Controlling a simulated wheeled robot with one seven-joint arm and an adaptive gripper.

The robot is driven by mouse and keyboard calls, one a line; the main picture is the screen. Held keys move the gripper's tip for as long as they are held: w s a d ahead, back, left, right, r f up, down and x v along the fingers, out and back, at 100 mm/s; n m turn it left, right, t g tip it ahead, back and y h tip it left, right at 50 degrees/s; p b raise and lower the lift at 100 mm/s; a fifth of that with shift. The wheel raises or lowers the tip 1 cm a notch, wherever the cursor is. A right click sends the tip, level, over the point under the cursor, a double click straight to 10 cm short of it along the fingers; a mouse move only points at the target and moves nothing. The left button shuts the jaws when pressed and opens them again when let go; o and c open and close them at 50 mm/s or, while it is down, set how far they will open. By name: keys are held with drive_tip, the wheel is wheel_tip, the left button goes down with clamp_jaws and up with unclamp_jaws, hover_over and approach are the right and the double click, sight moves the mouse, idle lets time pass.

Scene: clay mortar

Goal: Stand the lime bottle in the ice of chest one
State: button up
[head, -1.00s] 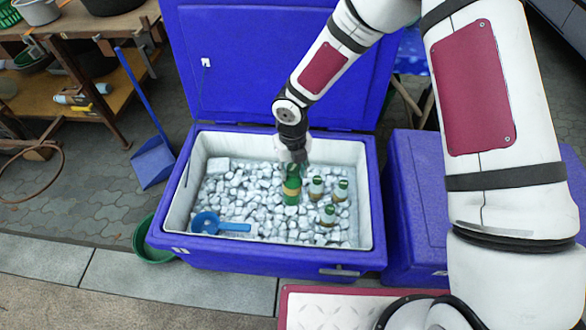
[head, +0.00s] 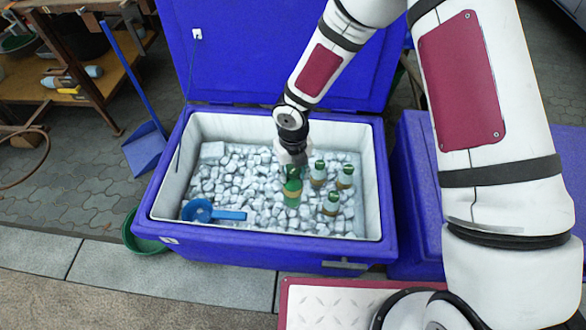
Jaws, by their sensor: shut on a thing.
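The open blue ice chest (head: 270,252) is filled with ice cubes (head: 230,180). My gripper (head: 292,166) points down into the chest and is shut on the top of a green bottle (head: 292,190), which I take to be the lime bottle. The bottle is upright, with its lower end at the ice. I cannot tell how deep it sits. Its top is hidden by my gripper. Several other green-capped bottles stand in the ice just to its right, such as this one (head: 318,174).
A blue scoop (head: 205,211) lies on the ice at the front left. The raised lid (head: 270,60) stands behind. A second blue chest (head: 418,190), shut, is at the right. A blue dustpan (head: 146,148) and a green basin (head: 138,238) are at the left.

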wheel_tip(320, 180, down, 6)
drive_tip(key=b, duration=0.5)
wheel_tip(320, 180, down, 6)
drive_tip(key=b, duration=0.4)
drive_tip(key=shift+f+b, duration=1.05)
drive_tip(key=shift+f, duration=0.45)
drive_tip(key=shift+w+d+p, duration=0.1)
drive_tip(key=shift+w+p, duration=0.05)
drive_tip(key=shift+p, duration=0.15)
drive_tip(key=shift+f, duration=0.4)
drive_tip(key=o, duration=1.3)
drive_tip(key=shift+b, duration=0.3)
